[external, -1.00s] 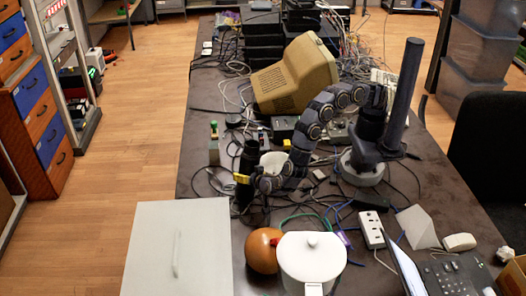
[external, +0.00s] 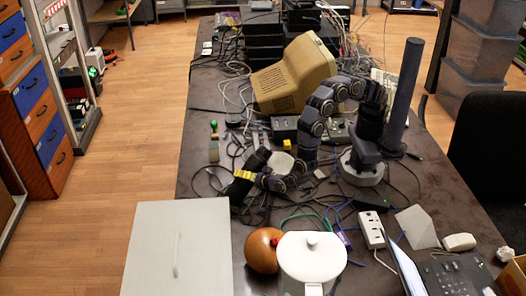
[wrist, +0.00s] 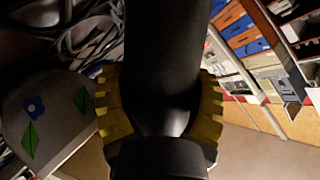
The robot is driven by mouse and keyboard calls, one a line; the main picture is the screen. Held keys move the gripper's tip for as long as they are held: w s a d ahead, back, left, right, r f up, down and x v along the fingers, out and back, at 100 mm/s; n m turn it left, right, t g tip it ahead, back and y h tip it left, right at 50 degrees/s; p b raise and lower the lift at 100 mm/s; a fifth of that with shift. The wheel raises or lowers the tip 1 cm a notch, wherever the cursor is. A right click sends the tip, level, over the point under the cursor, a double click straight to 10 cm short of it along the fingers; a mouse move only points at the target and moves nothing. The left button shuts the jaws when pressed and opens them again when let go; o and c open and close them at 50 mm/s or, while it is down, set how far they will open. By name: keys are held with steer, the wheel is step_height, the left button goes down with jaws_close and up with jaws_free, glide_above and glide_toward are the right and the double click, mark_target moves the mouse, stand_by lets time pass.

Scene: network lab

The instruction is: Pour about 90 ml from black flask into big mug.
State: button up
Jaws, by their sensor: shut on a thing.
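My gripper (external: 244,177), with yellow fingers, is shut on the black flask (external: 258,162). The flask is tilted, its upper end leaning right towards the mug. In the wrist view the flask (wrist: 165,60) stands between both yellow fingers and fills the middle. The big mug (external: 281,160) is pale and stands on the table just right of the flask's upper end, partly hidden by my arm. In the wrist view the mug (wrist: 45,112) shows at left with a blue flower and green leaves. No stream of liquid is visible, and the inside of the mug cannot be seen.
Cables lie around the mug. A beige monitor (external: 295,80) stands behind. A white lidded pot (external: 311,262) and an orange-brown round object (external: 262,250) stand in front. A pale grey panel (external: 180,250) lies at front left. A power strip (external: 371,230) lies to the right.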

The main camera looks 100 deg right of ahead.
mark_target(250, 171)
steer(key=shift+w+a+f+m+t, duration=0.15)
steer(key=shift+w+f+m+t, duration=0.15)
steer(key=shift+m, duration=0.1)
steer(key=shift+w+a+r+m+t+y, duration=0.15)
steer(key=shift+r+m+t, duration=0.15)
steer(key=shift+r, duration=0.3)
steer(key=shift+w+a+r+m+t+y, duration=0.1)
steer(key=shift+r+m+t+y, duration=0.15)
steer(key=shift+r, duration=0.35)
steer(key=shift+w+m+t, duration=0.1)
steer(key=shift+m+t, duration=0.25)
steer(key=shift+m, duration=0.2)
steer(key=shift+s+d+r+m, duration=0.2)
steer(key=shift+s+r+m, duration=0.2)
steer(key=shift+r, duration=0.15)
steer(key=shift+s+d+r+t, duration=0.2)
steer(key=shift+r+t, duration=0.15)
steer(key=shift+t, duration=0.15)
steer(key=shift+m+y, duration=0.3)
steer(key=shift+m, duration=0.1)
steer(key=shift+w+a, duration=0.25)
steer(key=shift+a, duration=0.05)
steer(key=shift+r, duration=0.1)
